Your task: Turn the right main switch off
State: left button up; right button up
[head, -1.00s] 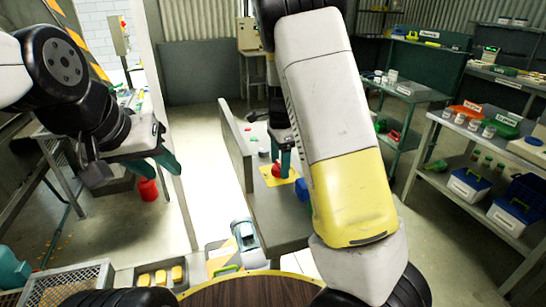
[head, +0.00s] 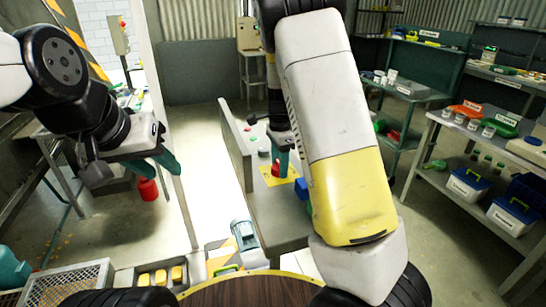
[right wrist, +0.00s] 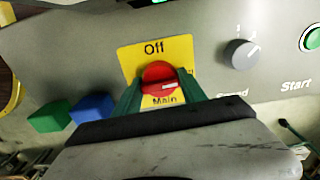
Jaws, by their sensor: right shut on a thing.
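The main switch is a red round knob (right wrist: 158,73) on a yellow plate (right wrist: 130,60) with "Off" above it and "Main" below. A pale mark on the knob lies nearly level, toward the right. My right gripper (right wrist: 160,90) is shut on the knob, a teal finger on each side. In the head view, the right gripper (head: 283,165) points down at the red knob (head: 279,170) on the panel, partly behind my arm. My left gripper (head: 167,170) hangs open and empty at the left, away from the panel.
In the right wrist view, a grey dial (right wrist: 241,53) and a green Start button (right wrist: 311,38) sit right of the switch. Blue (right wrist: 92,108) and green (right wrist: 48,116) blocks lie at the left. A shelf (head: 440,122) with jars stands at the right.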

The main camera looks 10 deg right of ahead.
jog(key=n, duration=0.4)
jog(key=shift+n, duration=0.3)
jog(key=n, duration=0.9)
jog(key=shift+n, duration=1.9)
jog(key=o, duration=1.4)
jog(key=shift+c, duration=0.2)
notch_tip(320, 180, up, 8)
jog(key=shift+f, duration=0.1)
